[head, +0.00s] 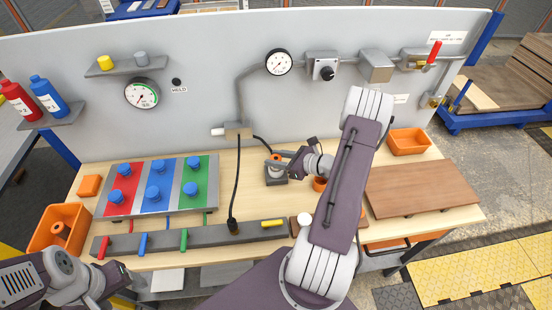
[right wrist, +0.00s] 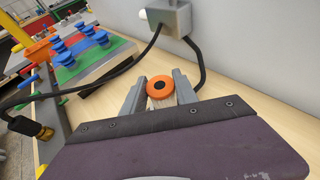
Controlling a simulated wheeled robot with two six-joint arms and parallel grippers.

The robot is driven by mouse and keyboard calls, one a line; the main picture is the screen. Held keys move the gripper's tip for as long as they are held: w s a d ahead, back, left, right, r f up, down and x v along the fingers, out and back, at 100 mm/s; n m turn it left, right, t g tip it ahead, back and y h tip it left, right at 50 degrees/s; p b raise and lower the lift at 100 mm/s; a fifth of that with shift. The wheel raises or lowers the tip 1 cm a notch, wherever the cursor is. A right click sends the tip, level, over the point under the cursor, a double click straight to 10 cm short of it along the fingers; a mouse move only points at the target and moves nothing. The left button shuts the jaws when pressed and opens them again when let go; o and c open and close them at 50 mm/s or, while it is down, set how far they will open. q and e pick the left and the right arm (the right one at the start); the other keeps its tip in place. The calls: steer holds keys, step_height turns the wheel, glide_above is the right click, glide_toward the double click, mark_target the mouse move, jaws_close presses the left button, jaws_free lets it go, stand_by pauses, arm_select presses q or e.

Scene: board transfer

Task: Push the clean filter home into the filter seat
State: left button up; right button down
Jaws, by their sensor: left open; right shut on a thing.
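The clean filter (head: 275,169), a pale cylinder with an orange top ring, stands upright at the dark square filter seat (head: 277,181) on the bench. Part of its pale side shows above the seat; how deep it sits I cannot tell. My right gripper (head: 276,160) is shut on the filter near its top. In the right wrist view the orange ring (right wrist: 160,80) sits between the two grey fingers, and the seat is hidden behind the gripper. My left gripper (head: 126,276) is open and empty at the lower left, by the bench's front edge, far from the filter.
A black cable (head: 237,185) hangs left of the seat. A panel with blue knobs (head: 160,187) lies further left. An orange bin (head: 50,243) holds an orange-ringed piece. A brown board (head: 422,188) and another orange bin (head: 408,147) are right.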

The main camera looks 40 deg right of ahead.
steer(key=shift+f+b, duration=0.35)
steer(key=shift+f, duration=0.2)
steer(key=c, duration=0.9)
jaws_free()
steer(key=shift+r, duration=0.1)
steer(key=b+v, duration=0.1)
steer(key=v, duration=0.8)
